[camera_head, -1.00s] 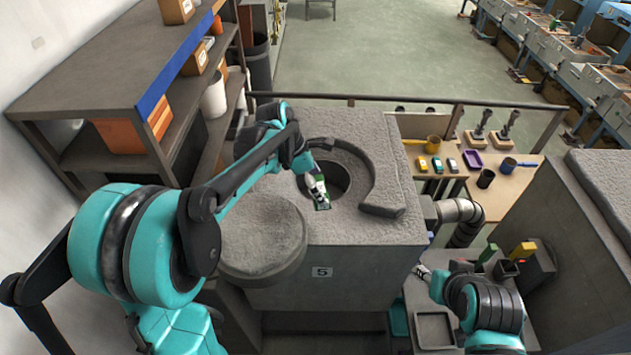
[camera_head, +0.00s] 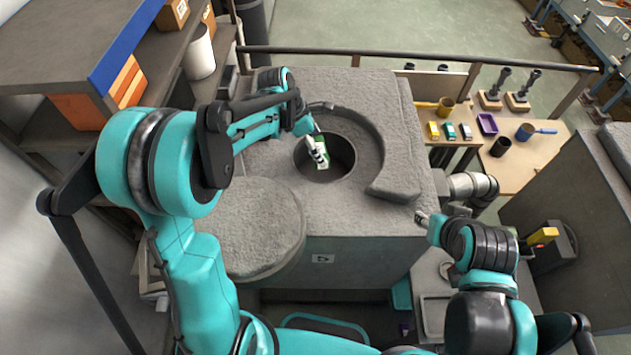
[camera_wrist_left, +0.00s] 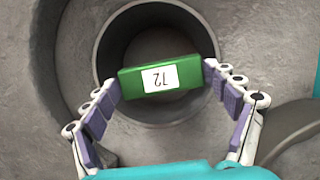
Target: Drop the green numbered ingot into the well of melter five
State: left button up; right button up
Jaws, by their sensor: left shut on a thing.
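The green ingot (camera_wrist_left: 160,75) has a white label that reads 72, upside down in the left wrist view. My left gripper (camera_wrist_left: 162,85) is shut on its two ends. In the head view the ingot (camera_head: 321,150) and my left gripper (camera_head: 316,150) are over the round dark well (camera_head: 325,174) of the melter (camera_head: 345,212), whose front plate carries a 5, small here. In the wrist view the well (camera_wrist_left: 150,112) lies behind the ingot, partly hidden by it. My right gripper (camera_head: 422,217) is at the melter's right side, with its fingers too small to read.
A round grey lid (camera_head: 240,225) sits swung aside left of the well. A raised curved rim (camera_head: 395,180) borders the well on the right. A shelf stands at left, and a rail (camera_head: 400,57) runs behind. A bench (camera_head: 545,150) with small coloured blocks and cups is at right.

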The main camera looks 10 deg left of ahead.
pick_arm(q)
jog(key=f, duration=0.2)
jog(key=b, duration=0.1)
jog(key=shift+w+f, duration=0.25)
jog(key=shift+f, duration=0.15)
jog(key=shift+s+r, duration=0.1)
jog(key=o, duration=1.4)
jog(key=shift+c, duration=0.2)
jog(key=v, duration=1.2)
